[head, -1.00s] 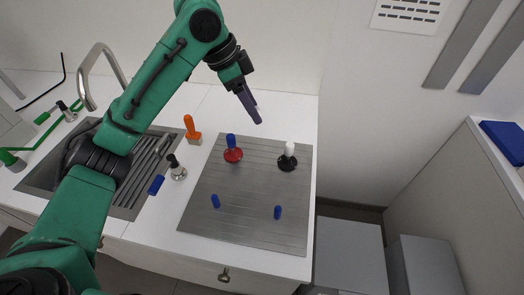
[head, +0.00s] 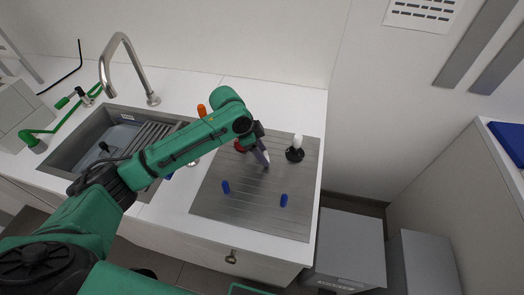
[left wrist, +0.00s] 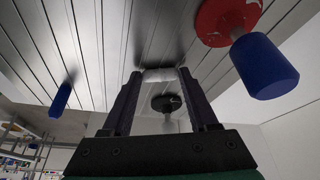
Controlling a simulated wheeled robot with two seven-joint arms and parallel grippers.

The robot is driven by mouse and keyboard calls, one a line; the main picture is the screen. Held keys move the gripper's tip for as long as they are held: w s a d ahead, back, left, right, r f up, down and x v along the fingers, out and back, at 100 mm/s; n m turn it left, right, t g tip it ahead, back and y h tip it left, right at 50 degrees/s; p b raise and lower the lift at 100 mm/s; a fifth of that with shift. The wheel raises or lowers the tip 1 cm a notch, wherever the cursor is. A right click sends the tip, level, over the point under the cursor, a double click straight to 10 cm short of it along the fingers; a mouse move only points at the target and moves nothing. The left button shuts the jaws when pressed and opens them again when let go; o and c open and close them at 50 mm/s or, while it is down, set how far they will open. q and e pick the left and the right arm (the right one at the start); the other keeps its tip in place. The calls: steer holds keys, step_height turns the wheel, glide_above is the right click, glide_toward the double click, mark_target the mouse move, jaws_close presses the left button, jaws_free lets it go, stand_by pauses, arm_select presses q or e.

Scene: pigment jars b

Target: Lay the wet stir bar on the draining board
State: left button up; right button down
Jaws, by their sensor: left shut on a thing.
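My left gripper (head: 265,162) points down over the middle of the draining board (head: 232,208), a grey grooved metal plate on the counter. It is shut on the stir bar, a short white bar (left wrist: 160,75) lying across between the fingertips in the left wrist view. The bar is low, close to the grooved surface; I cannot tell whether it touches. My right gripper is not in view.
A red jar with a blue knob (left wrist: 265,68) is close beside the gripper. A black jar with a white knob (head: 295,152) stands to the right. Two small blue pegs (head: 225,187) (head: 284,200) stand nearer. The sink (head: 75,150) is at left.

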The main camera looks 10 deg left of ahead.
arm_select(q)
steer(key=o, duration=1.4)
steer(key=b+v, duration=0.1)
steer(key=v, duration=1.1)
